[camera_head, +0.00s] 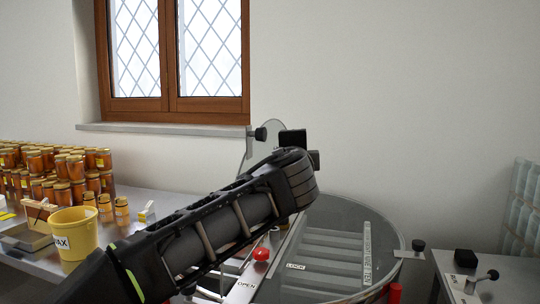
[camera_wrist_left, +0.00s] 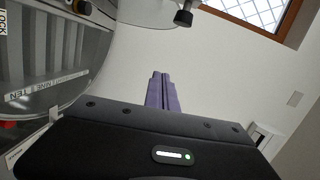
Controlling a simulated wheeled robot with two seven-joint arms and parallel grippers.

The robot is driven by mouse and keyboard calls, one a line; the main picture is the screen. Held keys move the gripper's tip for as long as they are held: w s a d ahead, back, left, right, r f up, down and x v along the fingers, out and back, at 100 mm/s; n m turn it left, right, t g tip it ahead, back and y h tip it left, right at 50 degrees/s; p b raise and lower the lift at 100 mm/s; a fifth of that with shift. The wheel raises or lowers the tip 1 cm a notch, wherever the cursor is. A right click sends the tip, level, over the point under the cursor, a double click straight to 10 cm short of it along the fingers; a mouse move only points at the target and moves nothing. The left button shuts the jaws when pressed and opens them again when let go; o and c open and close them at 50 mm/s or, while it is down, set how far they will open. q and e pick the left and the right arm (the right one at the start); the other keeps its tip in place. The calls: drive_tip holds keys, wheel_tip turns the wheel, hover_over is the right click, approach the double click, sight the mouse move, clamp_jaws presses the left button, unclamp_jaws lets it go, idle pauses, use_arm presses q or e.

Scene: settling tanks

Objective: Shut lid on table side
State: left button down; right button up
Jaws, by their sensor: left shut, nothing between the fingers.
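The drum (camera_head: 345,285) has a clear round top with a bar across its middle. The clear lid half on the table side (camera_head: 244,148) stands raised, with a black knob (camera_head: 260,134) on its edge. My left arm covers much of it. The raised half's edge and knob also show at the top of the left wrist view (camera_wrist_left: 184,18). The other lid half (camera_head: 375,225) lies flat, its knob (camera_head: 418,245) at the right. My left gripper (camera_head: 293,140) is beside the raised half, to its right in the head view. Its purple fingers (camera_wrist_left: 161,76) are shut and empty.
A table (camera_head: 150,200) at the left holds many honey jars (camera_head: 72,168) and a yellow wax bucket (camera_head: 75,235). A red button (camera_head: 262,254) sits near the OPEN and LOCK labels. A metal box with a knob (camera_head: 490,276) stands at the right. The wall and window are behind.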

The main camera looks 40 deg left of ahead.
use_arm(q)
drive_tip(key=shift+s+a+r+y, duration=0.7)
drive_tip(key=shift+s+a+r, duration=0.05)
drive_tip(key=shift+a+r, duration=0.25)
drive_tip(key=shift+w, duration=0.1)
drive_tip(key=w+a+p, duration=0.4)
drive_tip(key=w+a, duration=0.3)
drive_tip(key=a, duration=0.2)
drive_tip(key=shift+f, duration=0.15)
drive_tip(key=shift+a, duration=0.1)
